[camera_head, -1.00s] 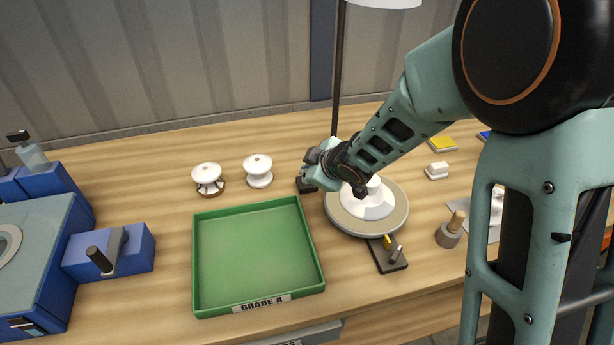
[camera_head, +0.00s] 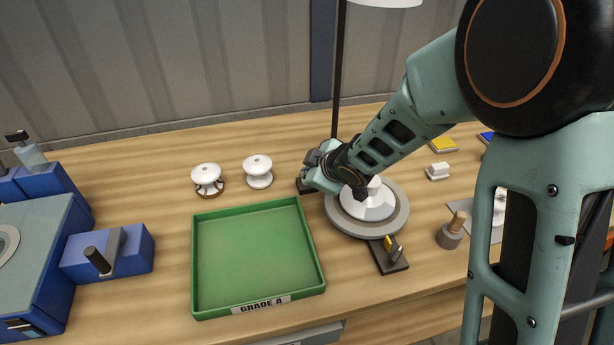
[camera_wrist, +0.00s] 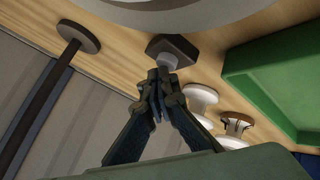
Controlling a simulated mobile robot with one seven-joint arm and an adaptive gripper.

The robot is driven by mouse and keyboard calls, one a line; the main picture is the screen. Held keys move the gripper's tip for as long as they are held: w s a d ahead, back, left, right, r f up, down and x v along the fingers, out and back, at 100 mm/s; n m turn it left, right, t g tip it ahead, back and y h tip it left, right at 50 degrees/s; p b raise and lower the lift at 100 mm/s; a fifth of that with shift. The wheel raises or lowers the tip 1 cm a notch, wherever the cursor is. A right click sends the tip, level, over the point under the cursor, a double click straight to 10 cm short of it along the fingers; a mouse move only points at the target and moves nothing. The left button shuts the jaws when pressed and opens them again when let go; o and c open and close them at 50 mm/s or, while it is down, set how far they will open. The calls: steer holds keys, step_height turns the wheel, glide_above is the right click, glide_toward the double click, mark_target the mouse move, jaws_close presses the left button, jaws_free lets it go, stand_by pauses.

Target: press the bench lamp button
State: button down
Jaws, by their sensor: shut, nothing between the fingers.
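The bench lamp's button is a pale round cap (camera_wrist: 167,61) on a small dark block (camera_wrist: 172,44) in the wrist view. In the head view a corner of the block (camera_head: 304,187) shows beneath my gripper (camera_head: 311,170), and the cap is hidden. My gripper (camera_wrist: 158,78) is shut and empty. Its fingertips are at the cap and overlap its edge in the wrist view; I cannot tell if they touch or press it. The lamp's dark pole (camera_head: 338,70) rises behind, with part of the pale shade (camera_head: 385,2) at the top edge.
A grey round turntable (camera_head: 397,222) with a white insulator (camera_head: 370,207) lies under my forearm. A green tray (camera_head: 260,255) lies left of it. Two white insulators (camera_head: 208,176) (camera_head: 257,170) stand behind the tray. Blue equipment (camera_head: 115,252) is at the left.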

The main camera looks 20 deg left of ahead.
steer(key=shift+r, duration=0.2)
step_height(320, 180, up, 6)
steer(key=p, duration=0.5)
steer(key=shift+r+p, duration=0.1)
steer(key=shift+p, duration=0.25)
